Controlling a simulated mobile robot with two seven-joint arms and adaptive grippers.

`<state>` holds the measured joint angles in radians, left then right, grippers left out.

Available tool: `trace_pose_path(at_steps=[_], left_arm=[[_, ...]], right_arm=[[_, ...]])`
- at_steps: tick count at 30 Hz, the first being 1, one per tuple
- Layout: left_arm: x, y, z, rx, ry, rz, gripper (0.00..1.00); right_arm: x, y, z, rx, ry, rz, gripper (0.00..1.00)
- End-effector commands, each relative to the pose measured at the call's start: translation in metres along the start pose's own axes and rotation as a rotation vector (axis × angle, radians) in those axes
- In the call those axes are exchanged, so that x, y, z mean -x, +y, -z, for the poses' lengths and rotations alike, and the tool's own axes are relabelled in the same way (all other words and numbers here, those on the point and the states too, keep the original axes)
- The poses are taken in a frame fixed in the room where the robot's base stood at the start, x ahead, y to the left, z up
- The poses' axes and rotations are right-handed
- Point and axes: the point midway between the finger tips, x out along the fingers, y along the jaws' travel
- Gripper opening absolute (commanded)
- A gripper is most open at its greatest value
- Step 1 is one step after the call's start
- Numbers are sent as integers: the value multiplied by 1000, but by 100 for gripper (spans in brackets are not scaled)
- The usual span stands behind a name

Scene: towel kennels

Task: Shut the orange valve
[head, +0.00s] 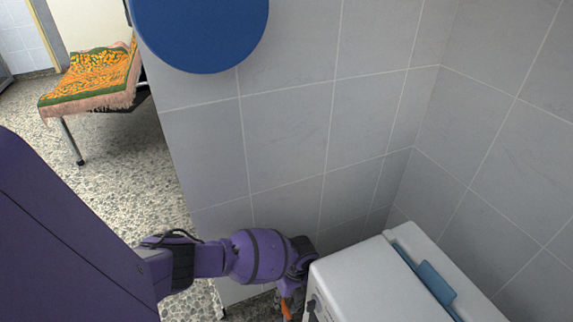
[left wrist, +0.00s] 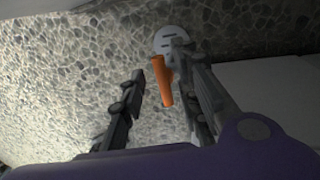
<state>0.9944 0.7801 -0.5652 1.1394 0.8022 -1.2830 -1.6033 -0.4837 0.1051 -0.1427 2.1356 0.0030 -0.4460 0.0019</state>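The valve's orange lever handle (left wrist: 162,82) shows in the left wrist view, joined at its top end to a grey fitting near a pale round wall plate (left wrist: 167,36). In the head view only a small piece of the orange handle (head: 286,311) shows at the bottom edge. My left gripper (left wrist: 160,74) is open, its two dark fingers apart with the handle between them in the picture. I cannot tell whether either finger touches it. In the head view the left gripper (head: 292,284) is partly hidden beside a white appliance. My right gripper is not in view.
The white appliance (head: 365,275) with a blue part on top stands close right of my left arm. Grey tiled walls (head: 290,130) close in behind and right. A blue disc (head: 205,30) is above.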

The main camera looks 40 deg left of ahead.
Motion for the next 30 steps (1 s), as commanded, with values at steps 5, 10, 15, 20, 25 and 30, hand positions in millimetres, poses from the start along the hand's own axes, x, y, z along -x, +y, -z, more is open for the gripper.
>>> trace_pose_path(at_steps=[5, 10, 15, 20, 25, 30], left_arm=[[30, 0, -1, -3, -4, 4, 30], [67, 0, -1, -2, -2, 3, 30], [97, 0, -1, -1, -1, 1, 30], [112, 1, 0, -1, -1, -1, 30], [115, 1, 0, -1, 0, -1, 30], [115, 1, 0, -1, 0, -1, 30]], right_arm=[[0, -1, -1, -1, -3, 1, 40], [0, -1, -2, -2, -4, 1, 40], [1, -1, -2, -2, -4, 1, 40], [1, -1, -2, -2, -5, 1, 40], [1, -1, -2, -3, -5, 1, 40], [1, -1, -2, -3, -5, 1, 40]])
